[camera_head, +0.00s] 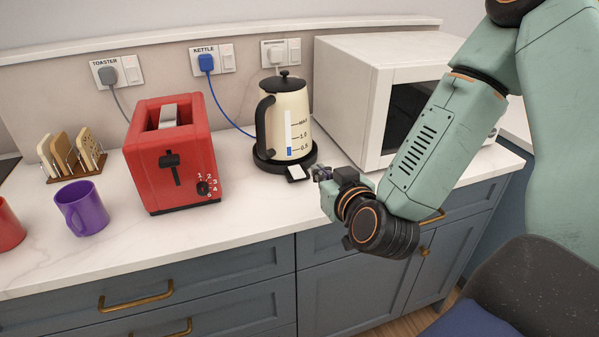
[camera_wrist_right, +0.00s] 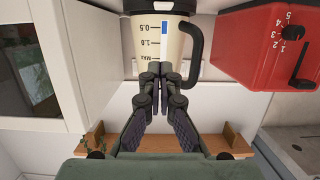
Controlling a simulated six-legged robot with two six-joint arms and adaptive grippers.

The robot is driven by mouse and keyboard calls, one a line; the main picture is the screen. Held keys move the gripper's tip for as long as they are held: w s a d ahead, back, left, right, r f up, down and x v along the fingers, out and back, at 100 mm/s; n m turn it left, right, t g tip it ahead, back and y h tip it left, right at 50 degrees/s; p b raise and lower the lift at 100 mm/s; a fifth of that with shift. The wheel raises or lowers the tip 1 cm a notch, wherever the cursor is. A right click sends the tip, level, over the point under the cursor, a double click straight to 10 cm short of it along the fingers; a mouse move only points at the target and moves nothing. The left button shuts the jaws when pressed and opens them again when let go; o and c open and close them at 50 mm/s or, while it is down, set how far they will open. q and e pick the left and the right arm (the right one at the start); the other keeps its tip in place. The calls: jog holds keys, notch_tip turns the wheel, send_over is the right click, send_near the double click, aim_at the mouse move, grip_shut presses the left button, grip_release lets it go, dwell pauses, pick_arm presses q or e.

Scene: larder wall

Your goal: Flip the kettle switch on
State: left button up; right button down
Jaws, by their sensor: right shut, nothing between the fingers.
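The cream kettle (camera_head: 297,101) with black lid and handle stands upright on its black round base (camera_head: 268,164). A small white-topped lever (camera_head: 296,173) sticks out at the base's front. A blue plug (camera_head: 206,63) sits in the wall socket labelled KETTLE, with a white wall rocker (camera_head: 228,59) beside it. I cannot tell whether either switch is on. My right gripper (camera_head: 320,173) is shut and empty, just right of the lever; any contact is unclear. In the right wrist view its fingertips (camera_wrist_right: 160,76) are together, in line with the kettle (camera_wrist_right: 152,45). My left gripper is out of view.
A red toaster (camera_head: 150,152) stands left of the kettle, with a purple mug (camera_head: 82,208) and a toast rack (camera_head: 72,155) further left. A white microwave (camera_head: 345,95) stands close on the right. The counter front (camera_head: 255,215) is clear.

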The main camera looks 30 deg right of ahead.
jog(key=b, duration=0.2)
send_over(297, 172)
jog(key=s, duration=0.3)
jog(key=f, duration=0.2)
jog(key=shift+s+a+f, duration=0.1)
jog(key=shift+a+f, duration=0.2)
jog(key=shift+f, duration=0.05)
jog(key=f, duration=0.2)
jog(key=shift+s+a+f, duration=0.15)
jog(key=shift+a+f, duration=0.1)
jog(key=shift+f, duration=0.35)
jog(key=shift+d+f, duration=0.25)
jog(key=shift+f, duration=0.1)
jog(key=shift+a, duration=0.1)
jog(key=shift+a, duration=0.15)
